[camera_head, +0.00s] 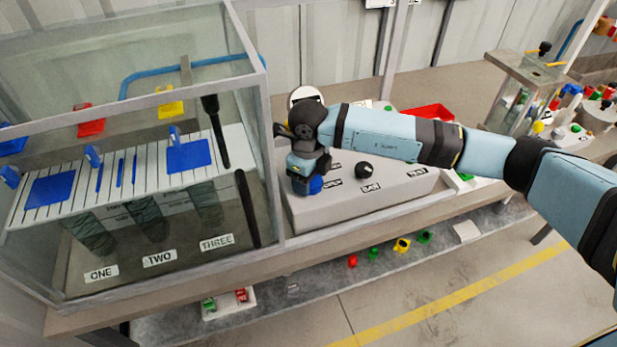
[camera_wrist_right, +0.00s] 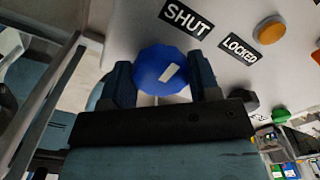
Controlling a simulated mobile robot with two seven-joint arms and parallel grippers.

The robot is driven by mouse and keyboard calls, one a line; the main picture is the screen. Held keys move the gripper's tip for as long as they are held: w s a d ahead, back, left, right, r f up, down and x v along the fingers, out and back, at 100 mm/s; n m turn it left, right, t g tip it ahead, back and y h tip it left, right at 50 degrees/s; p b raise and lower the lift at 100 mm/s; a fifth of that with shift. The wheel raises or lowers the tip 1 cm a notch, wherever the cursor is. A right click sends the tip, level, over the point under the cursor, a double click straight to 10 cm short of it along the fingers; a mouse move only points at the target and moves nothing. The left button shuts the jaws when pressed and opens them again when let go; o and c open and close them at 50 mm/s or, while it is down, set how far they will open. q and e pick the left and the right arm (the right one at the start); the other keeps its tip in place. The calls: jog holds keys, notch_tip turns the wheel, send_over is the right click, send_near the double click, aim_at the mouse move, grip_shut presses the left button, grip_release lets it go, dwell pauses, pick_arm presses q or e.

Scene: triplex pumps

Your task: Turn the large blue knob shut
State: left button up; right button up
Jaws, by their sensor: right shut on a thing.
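The large blue knob (camera_wrist_right: 160,71) sits on the grey control box (camera_head: 400,188), with a white pointer mark on its face. In the right wrist view the mark slants, and a label reading SHUT (camera_wrist_right: 185,17) lies above and right of the knob. My right gripper (camera_wrist_right: 163,84) has a finger on each side of the knob and is shut on it. In the head view the right gripper (camera_head: 308,178) points down at the left end of the box, and only part of the blue knob (camera_head: 314,185) shows beneath it. My left gripper is not in view.
A black knob (camera_head: 364,170) stands on the box to the right. A glass tank (camera_head: 262,110) with blue plates and labels ONE, TWO, THREE stands close at the left. A red tray (camera_head: 428,112) lies behind the box. An orange button (camera_wrist_right: 270,30) is near the LOCKED label (camera_wrist_right: 239,49).

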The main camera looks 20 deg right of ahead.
jog(key=o, duration=0.8)
jog(key=shift+c, duration=0.2)
jog(key=shift+o, duration=0.8)
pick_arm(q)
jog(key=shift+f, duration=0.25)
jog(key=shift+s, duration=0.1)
pick_arm(e)
jog(key=shift+r, duration=0.1)
pick_arm(q)
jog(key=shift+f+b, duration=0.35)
jog(key=shift+b, duration=0.3)
pick_arm(e)
notch_tip(320, 180, up, 14)
jog(key=shift+f, duration=0.2)
